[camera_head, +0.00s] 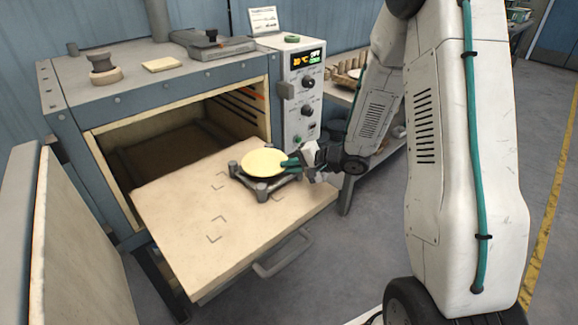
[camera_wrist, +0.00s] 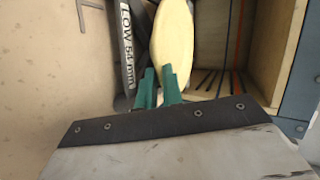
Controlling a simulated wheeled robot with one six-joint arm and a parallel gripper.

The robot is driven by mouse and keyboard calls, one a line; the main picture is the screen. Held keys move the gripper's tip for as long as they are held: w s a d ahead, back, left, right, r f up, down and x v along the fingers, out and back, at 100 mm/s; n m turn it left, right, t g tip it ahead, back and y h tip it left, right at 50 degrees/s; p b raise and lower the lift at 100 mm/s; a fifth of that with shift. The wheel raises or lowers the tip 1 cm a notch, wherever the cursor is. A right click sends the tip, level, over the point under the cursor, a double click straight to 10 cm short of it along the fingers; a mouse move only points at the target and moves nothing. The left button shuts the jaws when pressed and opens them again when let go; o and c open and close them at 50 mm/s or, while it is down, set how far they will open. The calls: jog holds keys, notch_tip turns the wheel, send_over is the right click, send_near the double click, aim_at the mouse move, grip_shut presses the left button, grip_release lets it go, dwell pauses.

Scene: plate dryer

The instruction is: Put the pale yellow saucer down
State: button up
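The pale yellow saucer (camera_head: 265,162) lies roughly level at the top of a low grey stand (camera_head: 262,189) on the pulled-out shelf. I cannot tell whether it rests on the stand or hangs just above it. My gripper (camera_head: 291,163) reaches in from the right, its teal fingers at the saucer's right rim. In the wrist view, the fingers (camera_wrist: 159,86) lie on either side of the near rim of the saucer (camera_wrist: 172,40) and look shut on it. The stand (camera_wrist: 127,45), marked "LOW 54 mm", is beside the saucer there.
The beige shelf (camera_head: 190,258) has corner marks and bare room in front and to the left. The dryer's opening (camera_head: 160,150) is behind it, an open door (camera_head: 85,240) at left, a control panel (camera_head: 303,95) at right. A handle (camera_head: 283,258) sticks out in front.

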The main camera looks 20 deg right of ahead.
jog(key=o, duration=0.4)
jog(key=shift+c, duration=0.2)
jog(key=v, duration=1.2)
jog(key=w+d+r+n+h, duration=0.2)
jog(key=d+r+h, duration=0.2)
jog(key=r+h, duration=0.4)
jog(key=s+r+n+h, duration=0.1)
jog(key=s+r+h, duration=0.3)
jog(key=s+r, duration=0.1)
jog(key=s+a+r+n+g+y, duration=0.1)
jog(key=s+a, duration=0.3)
jog(key=s, duration=0.4)
jog(key=s+a+r+n+g+y, duration=0.1)
jog(key=s+a+n+g, duration=0.2)
jog(key=s, duration=0.5)
jog(key=s+a+r+n+g+y, duration=0.1)
jog(key=s+a+n+g+y, duration=0.1)
jog(key=s+a+g, duration=0.2)
jog(key=s+a, duration=0.2)
jog(key=s, duration=0.1)
jog(key=shift+s+a+n, duration=0.35)
jog(key=shift+s+n, duration=0.05)
